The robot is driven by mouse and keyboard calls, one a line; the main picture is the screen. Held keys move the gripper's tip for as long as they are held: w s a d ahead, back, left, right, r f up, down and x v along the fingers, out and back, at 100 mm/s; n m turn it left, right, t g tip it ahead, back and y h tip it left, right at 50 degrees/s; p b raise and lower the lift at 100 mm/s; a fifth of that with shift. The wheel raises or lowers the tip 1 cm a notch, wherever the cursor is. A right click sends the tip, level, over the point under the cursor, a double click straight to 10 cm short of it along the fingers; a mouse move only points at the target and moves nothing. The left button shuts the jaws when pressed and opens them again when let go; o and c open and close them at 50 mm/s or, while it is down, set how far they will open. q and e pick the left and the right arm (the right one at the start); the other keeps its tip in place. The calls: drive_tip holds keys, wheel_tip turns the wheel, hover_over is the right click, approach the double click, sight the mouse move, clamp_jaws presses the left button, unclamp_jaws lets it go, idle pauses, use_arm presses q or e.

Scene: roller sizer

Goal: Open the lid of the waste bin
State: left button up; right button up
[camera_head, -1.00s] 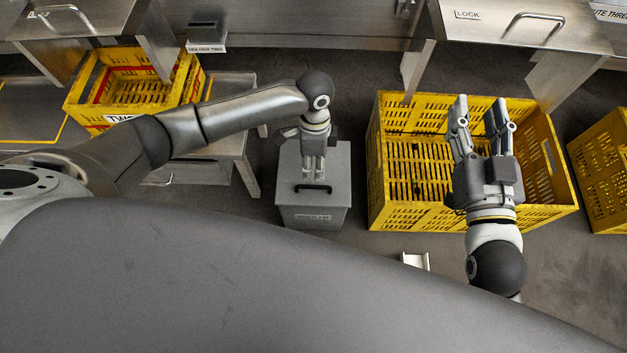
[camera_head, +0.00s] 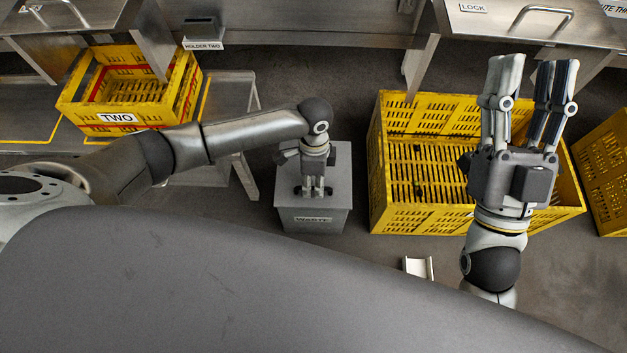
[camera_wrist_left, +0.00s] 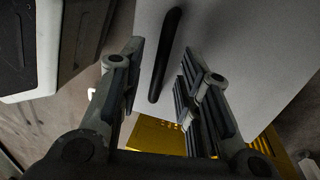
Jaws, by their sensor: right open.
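The waste bin (camera_head: 340,170) is a grey box with a flat closed lid and a label on its front. A black bar handle (camera_wrist_left: 164,58) lies on the lid; in the head view only its ends show beside my left gripper. My left gripper (camera_head: 313,192) points down over the lid at the handle. In the left wrist view its fingers (camera_wrist_left: 163,62) are apart, with the handle in the gap between them. I cannot tell whether they touch it. My right gripper (camera_head: 532,62) is open and empty, raised over the large yellow crate.
A large yellow crate (camera_head: 420,220) stands right of the bin, with a narrow floor gap between. Another yellow crate (camera_head: 606,160) is at the right edge. A yellow crate labelled TWO (camera_head: 85,118) sits on a low table at the left. A small white bracket (camera_head: 418,267) lies in front.

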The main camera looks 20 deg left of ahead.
use_arm(q)
clamp_jaws()
idle(0.5)
